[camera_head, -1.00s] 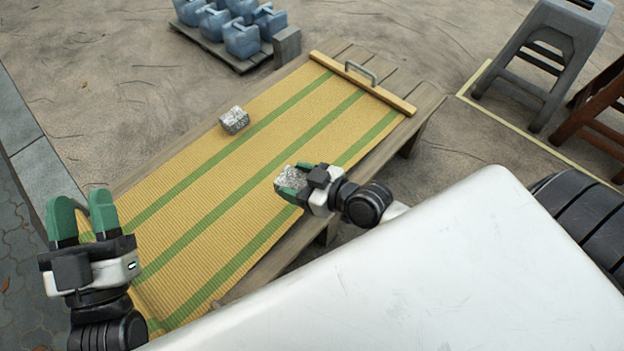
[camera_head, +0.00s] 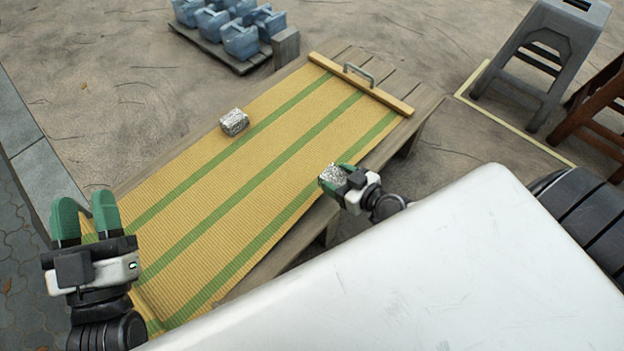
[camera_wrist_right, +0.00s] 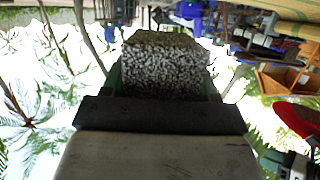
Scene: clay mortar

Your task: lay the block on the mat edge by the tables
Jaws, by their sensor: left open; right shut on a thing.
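A speckled grey block (camera_head: 331,177) is held in my right gripper (camera_head: 338,176), over the near right edge of the yellow mat (camera_head: 215,205) with green stripes. I cannot tell whether the block touches the mat. In the right wrist view the block (camera_wrist_right: 165,62) fills the space between the fingers. A second speckled block (camera_head: 234,122) rests on the mat's far left edge. My left gripper (camera_head: 84,215) is open and empty at the lower left, by the mat's near left end.
The mat lies on a low wooden table (camera_head: 425,100), with a wooden bar and metal handle (camera_head: 360,74) at its far end. Blue containers (camera_head: 240,40) stand on a pallet behind. Grey (camera_head: 545,50) and brown stools stand at right. The mat's middle is clear.

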